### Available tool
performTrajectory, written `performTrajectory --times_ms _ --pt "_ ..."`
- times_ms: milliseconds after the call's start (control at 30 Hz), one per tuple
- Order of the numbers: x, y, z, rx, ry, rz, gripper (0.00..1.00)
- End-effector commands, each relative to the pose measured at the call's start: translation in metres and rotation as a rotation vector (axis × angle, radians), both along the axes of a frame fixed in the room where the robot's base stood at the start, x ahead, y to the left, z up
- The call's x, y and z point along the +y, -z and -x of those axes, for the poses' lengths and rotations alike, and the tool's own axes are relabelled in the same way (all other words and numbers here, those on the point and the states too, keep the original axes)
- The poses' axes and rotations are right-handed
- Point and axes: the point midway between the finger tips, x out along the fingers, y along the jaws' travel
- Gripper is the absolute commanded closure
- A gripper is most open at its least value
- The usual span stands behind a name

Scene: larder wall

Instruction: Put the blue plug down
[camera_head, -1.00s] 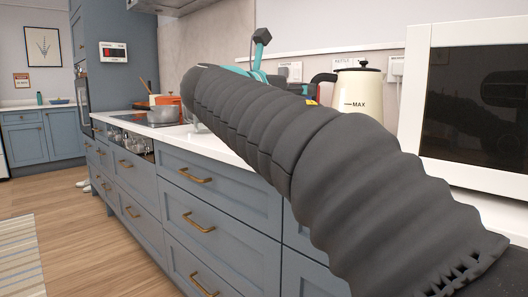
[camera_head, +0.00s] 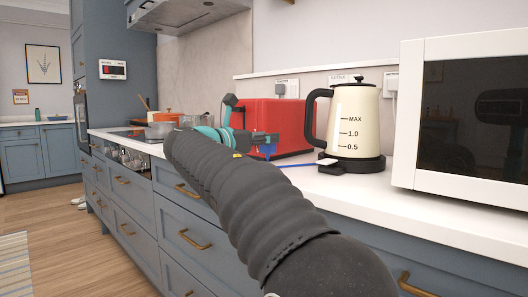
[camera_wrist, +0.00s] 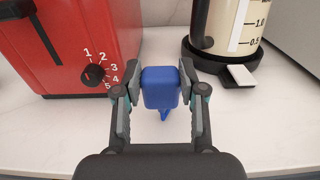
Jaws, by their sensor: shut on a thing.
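The blue plug (camera_wrist: 160,88) is between the two fingers of my gripper (camera_wrist: 160,75) in the wrist view, with the white counter (camera_wrist: 235,125) behind and below it. The gripper is shut on its sides. In the head view my gripper (camera_head: 268,140) is low over the counter, in front of the red toaster, and a small part of the blue plug (camera_head: 267,151) shows beneath it. I cannot tell whether the plug touches the counter. A blue cord (camera_head: 298,164) runs right of the gripper towards the kettle base.
The red toaster (camera_wrist: 70,45) with its dial stands close behind left of the plug. The cream kettle (camera_head: 353,118) on its black base (camera_wrist: 220,65) stands behind right. A white microwave (camera_head: 465,120) is farther right. Wall sockets (camera_head: 286,88) are behind. The front counter strip is clear.

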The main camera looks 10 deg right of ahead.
Motion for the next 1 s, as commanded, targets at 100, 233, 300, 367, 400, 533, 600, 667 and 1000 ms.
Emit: performTrajectory --times_ms 100,233,300,367,400,533,600,667,1000 --pt "0.0 0.021 0.0 0.002 0.0 0.002 1.0" --pt "0.0 0.03 0.001 0.001 -0.001 0.001 1.0" --pt "0.0 0.029 0.001 -0.001 -0.001 0.001 1.0" --pt "0.0 0.029 0.001 0.0 0.0 0.001 1.0" --pt "0.0 0.029 0.001 0.001 0.0 0.001 1.0" --pt "0.0 0.031 0.001 0.001 0.0 0.001 1.0" --pt "0.0 0.033 0.001 0.002 0.0 0.001 1.0" --pt "0.0 0.034 0.001 0.002 0.0 0.001 1.0" --pt "0.0 0.041 0.001 0.002 0.0 0.001 0.52"
